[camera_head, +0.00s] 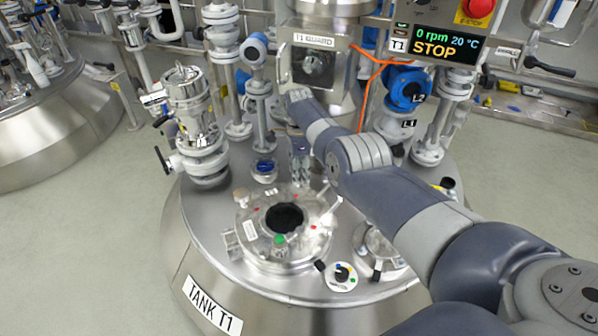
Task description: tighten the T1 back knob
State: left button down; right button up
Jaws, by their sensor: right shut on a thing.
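Tank T1 (205,255) is a steel vessel with a round hatch (255,258) on top, and a dark opening shows in its middle. My right gripper (300,178) points down at the back edge of this hatch. It is shut on the T1 back knob, which the fingers hide almost wholly. A pale knob (241,196) at the hatch's left and a green knob (280,240) at its front are in plain view. My left gripper is not in view.
A blue-capped fitting (264,167) stands just left of my right gripper. Valves and pipes (197,125) rise at the back left. A blue transmitter (406,90) and an orange cable (364,95) are behind my arm. The display (447,47) reads 0 rpm, 20 °C, STOP.

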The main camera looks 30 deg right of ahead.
jog(key=m, duration=0.3)
jog(key=shift+w+d+r, duration=0.15)
jog(key=shift+w+r, duration=0.1)
jog(key=m+b, duration=0.1)
jog(key=m, duration=0.2)
jog(key=shift+m, duration=0.3)
jog(key=shift+w+d+m, duration=0.1)
jog(key=shift+m, duration=0.7)
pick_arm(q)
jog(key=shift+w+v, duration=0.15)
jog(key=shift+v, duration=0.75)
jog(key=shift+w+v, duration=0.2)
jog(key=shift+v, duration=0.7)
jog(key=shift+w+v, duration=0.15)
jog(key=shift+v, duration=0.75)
pick_arm(e)
jog(key=shift+d+m, duration=0.1)
jog(key=shift+m, duration=1.5)
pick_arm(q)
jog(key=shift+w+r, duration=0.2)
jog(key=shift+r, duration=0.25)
pick_arm(e)
jog(key=shift+r, duration=0.1)
jog(key=o, duration=0.9)
jog(key=shift+o, duration=0.7)
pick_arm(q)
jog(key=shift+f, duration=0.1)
